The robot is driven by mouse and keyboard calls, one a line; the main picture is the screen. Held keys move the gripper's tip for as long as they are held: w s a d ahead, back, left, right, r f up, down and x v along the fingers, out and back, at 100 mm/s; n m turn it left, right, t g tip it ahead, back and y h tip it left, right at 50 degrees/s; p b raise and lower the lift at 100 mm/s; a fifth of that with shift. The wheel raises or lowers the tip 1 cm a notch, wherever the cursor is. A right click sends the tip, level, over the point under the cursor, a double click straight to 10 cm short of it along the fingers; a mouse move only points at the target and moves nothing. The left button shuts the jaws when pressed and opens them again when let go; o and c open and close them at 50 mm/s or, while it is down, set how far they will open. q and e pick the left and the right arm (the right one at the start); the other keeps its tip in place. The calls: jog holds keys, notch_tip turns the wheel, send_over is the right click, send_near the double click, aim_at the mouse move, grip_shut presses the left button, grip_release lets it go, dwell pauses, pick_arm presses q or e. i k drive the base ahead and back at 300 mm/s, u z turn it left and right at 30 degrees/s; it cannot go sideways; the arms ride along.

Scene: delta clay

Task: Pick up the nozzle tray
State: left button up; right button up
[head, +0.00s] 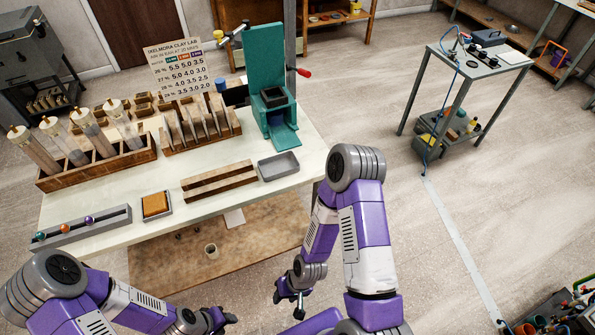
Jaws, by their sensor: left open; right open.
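A long grey tray (105,226) lies at the front left of the white table and holds three small pieces with teal, orange and purple round tops; it appears to be the nozzle tray. My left gripper (220,319) is at the bottom of the view, below and right of the tray, apart from it; its fingers are partly cut off by the frame edge. My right gripper (289,303) hangs open and empty in front of the table, further right. Neither gripper touches anything.
The table (235,190) also bears a sponge box (156,205), a slotted wooden block (219,181), a grey bin (279,166), wooden racks (96,166) with tubes, a sign (180,70) and a green press (265,75). A lower wooden shelf (255,240) sits beneath. A cart (470,70) stands right.

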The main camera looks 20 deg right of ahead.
aim_at(284, 164)
jog(key=u, duration=0.1)
jog(key=k, duration=0.3)
jog(key=z, duration=0.75)
jog(key=i, duration=0.4)
jog(key=z, duration=1.8)
jog(key=i, duration=0.85)
jog(key=u, duration=1.65)
